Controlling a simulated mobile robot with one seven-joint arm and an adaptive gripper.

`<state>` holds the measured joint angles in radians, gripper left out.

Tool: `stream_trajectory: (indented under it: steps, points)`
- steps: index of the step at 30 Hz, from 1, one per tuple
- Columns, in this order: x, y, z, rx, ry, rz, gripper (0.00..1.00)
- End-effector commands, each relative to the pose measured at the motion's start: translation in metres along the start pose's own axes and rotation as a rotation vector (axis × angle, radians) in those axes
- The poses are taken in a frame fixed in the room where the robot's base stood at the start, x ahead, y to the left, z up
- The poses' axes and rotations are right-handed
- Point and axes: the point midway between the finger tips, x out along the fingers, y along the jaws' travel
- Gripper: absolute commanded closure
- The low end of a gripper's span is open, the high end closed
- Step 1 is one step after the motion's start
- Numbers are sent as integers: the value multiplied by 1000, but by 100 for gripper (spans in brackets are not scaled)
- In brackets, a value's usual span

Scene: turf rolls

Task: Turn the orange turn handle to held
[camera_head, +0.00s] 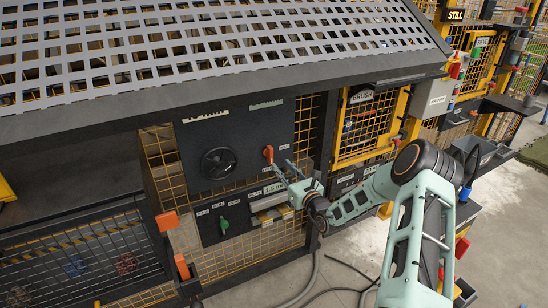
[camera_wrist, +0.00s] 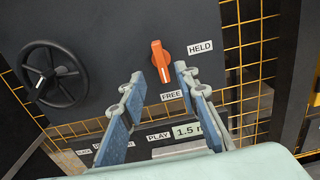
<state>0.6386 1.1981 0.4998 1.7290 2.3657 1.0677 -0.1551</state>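The orange turn handle (camera_wrist: 161,62) stands near upright on a dark panel (camera_wrist: 110,25) in the wrist view, its white-marked end down towards the FREE label (camera_wrist: 172,95). The HELD label (camera_wrist: 200,47) is to its right. In the head view the handle (camera_head: 268,154) sits at the panel's right part. My gripper (camera_wrist: 160,74) is open, with one blue-padded finger on each side of the handle's lower end in the picture. I see no contact, and cannot tell how deep the tips reach. It also shows in the head view (camera_head: 282,169), just below and right of the handle.
A black handwheel (camera_wrist: 50,75) is left of the handle. Yellow mesh (camera_wrist: 250,50) flanks the panel on the right. A lower panel has a green handle (camera_head: 224,224). A perforated grey cover (camera_head: 210,45) overhangs above. Cables (camera_head: 325,285) lie on the floor.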

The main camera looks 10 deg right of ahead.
Motion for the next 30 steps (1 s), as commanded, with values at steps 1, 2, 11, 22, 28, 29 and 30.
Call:
stream_trajectory:
  steps: [1, 2, 11, 22, 28, 29, 30]
  points:
    - [10, 0, 0, -1, -1, 1, 71]
    - [16, 0, 0, -2, -2, 1, 71]
    - [64, 1, 0, -3, -1, 3, 71]
    - [82, 1, -1, -2, 2, 2, 71]
    - [82, 1, 0, -2, 2, 2, 72]
    - [82, 1, 0, -2, 2, 2, 75]
    - [82, 1, 0, -2, 2, 2, 80]
